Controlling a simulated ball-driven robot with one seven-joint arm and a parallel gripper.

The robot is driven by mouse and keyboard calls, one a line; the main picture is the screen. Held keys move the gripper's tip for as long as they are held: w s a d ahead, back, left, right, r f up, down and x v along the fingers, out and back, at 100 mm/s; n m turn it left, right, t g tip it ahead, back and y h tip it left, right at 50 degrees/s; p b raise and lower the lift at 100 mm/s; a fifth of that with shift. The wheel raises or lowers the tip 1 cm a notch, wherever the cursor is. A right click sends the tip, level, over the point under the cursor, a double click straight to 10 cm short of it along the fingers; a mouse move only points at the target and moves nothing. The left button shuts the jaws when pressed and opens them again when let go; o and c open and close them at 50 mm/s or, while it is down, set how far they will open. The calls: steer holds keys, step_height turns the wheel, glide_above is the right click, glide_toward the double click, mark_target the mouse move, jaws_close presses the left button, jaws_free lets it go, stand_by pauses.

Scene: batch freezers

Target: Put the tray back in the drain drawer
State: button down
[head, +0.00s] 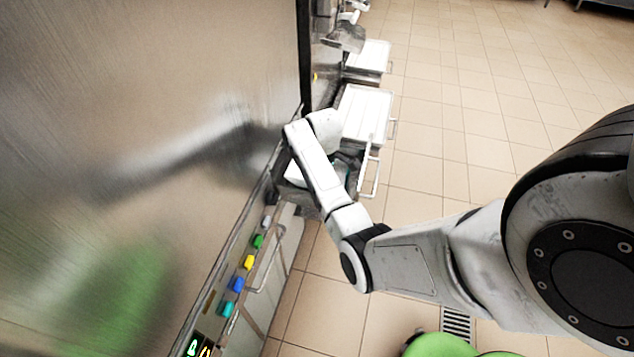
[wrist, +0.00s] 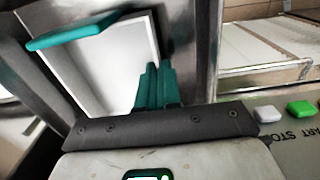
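My gripper (wrist: 156,85) shows in the wrist view as dark teal fingers close together above a dark bracket; whether anything is between them is unclear. A flat teal bar (wrist: 75,32) is at the upper left, apart from these fingers; I cannot tell what it belongs to. Behind them is a white panel (wrist: 90,70) in a grey metal rim, perhaps the tray or the drawer's inside. In the head view my forearm covers most of the gripper. The open drawer there has a pale bar handle (head: 369,170). The tray cannot be made out for certain.
A tall steel freezer wall (head: 150,100) fills the left. Below it is a control strip with coloured buttons (head: 248,262). More pulled-out drawers with white tops (head: 366,112) stand farther along the row. The tiled floor (head: 450,90) on the right is clear, with a floor grate (head: 457,324).

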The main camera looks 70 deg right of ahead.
steer(key=shift+w+r, duration=0.1)
steer(key=shift+w, duration=0.8)
steer(key=shift+f, duration=0.7)
steer(key=shift+f, duration=0.1)
steer(key=c, duration=1.3)
jaws_free()
steer(key=shift+c, duration=0.2)
step_height(320, 180, up, 12)
steer(key=s+a+f, duration=0.1)
steer(key=a+f, duration=0.2)
steer(key=a, duration=0.5)
steer(key=s+a+f, duration=0.1)
steer(key=a+f, duration=0.2)
steer(key=a, duration=0.5)
steer(key=s+a, duration=0.5)
steer(key=a, duration=0.2)
steer(key=s+a+m+t, duration=0.1)
steer(key=s+a, duration=0.4)
steer(key=a, duration=0.3)
steer(key=shift+s+m, duration=0.3)
steer(key=shift+s, duration=0.05)
